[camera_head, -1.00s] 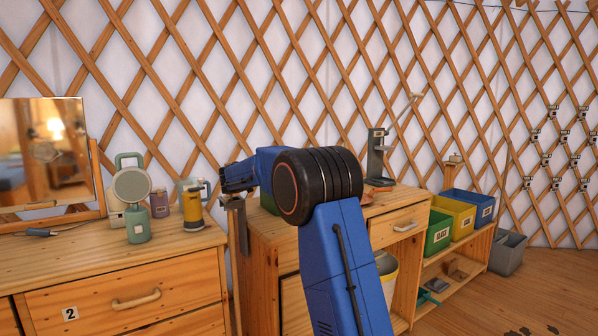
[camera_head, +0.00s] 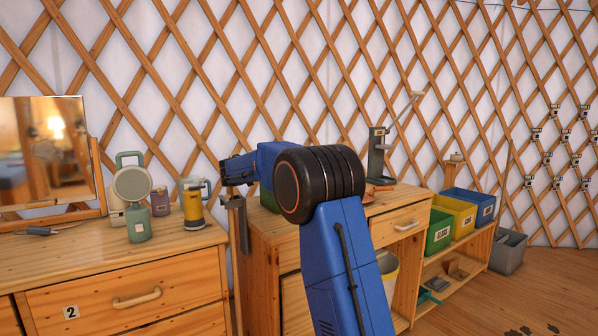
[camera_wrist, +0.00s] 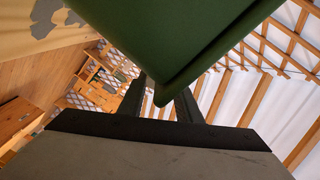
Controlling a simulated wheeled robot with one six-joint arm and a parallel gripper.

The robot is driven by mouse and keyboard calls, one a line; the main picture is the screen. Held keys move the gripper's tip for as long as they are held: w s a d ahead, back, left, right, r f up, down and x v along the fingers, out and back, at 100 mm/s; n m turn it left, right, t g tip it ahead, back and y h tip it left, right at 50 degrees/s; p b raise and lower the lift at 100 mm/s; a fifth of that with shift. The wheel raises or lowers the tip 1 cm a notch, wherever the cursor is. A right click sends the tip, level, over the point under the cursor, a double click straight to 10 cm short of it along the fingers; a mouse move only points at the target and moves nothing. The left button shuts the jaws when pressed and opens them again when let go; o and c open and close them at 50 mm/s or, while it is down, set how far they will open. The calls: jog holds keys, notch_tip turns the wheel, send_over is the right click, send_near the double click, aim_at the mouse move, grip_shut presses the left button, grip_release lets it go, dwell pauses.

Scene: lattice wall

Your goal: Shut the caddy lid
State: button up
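A green box (camera_head: 268,199), which looks like the caddy, stands on the wooden bench in the head view, mostly hidden behind my blue arm. I cannot make out its lid there. In the wrist view a large dark green panel (camera_wrist: 185,40), likely the caddy lid, fills the upper middle, with a corner pointing down between my fingers. My gripper (camera_wrist: 160,105) has its two dark fingers apart on either side of that corner. The panel covers the fingertips, and I cannot tell whether they touch it. In the head view my arm's end reaches left above the bench.
A dresser (camera_head: 120,262) at left holds a mirror (camera_head: 45,150), a yellow lantern (camera_head: 193,208) and several small items. A grey stand (camera_head: 377,155) rises on the bench's right. Green, yellow and blue bins (camera_head: 455,215) sit on a shelf at right.

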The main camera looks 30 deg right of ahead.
notch_tip(320, 180, up, 8)
jog(key=shift+f, duration=0.15)
jog(key=shift+s, duration=0.1)
dwell(0.5)
jog(key=s+a+f+n+t+y, duration=0.1)
jog(key=s+a+f+n+y, duration=0.2)
jog(key=s+f+n, duration=0.35)
jog(key=s+a+f+n+y, duration=0.3)
jog(key=s, duration=0.7)
jog(key=s+a+f+n+t+y, duration=0.1)
jog(key=s+a+f+n+y, duration=0.3)
jog(key=s, duration=0.5)
jog(key=s+a+f+n+t+y, duration=0.1)
jog(key=s+a+f+n+y, duration=0.3)
jog(key=s+a+f+n, duration=0.3)
jog(key=s+a+f+n+t+y, duration=0.1)
jog(key=s+a+f+n+y, duration=0.3)
jog(key=s+a+f+n, duration=0.4)
jog(key=s+a+f, duration=0.2)
jog(key=s+f, duration=0.5)
jog(key=s, duration=0.3)
jog(key=shift+s+a, duration=0.2)
jog(key=shift+s, duration=0.1)
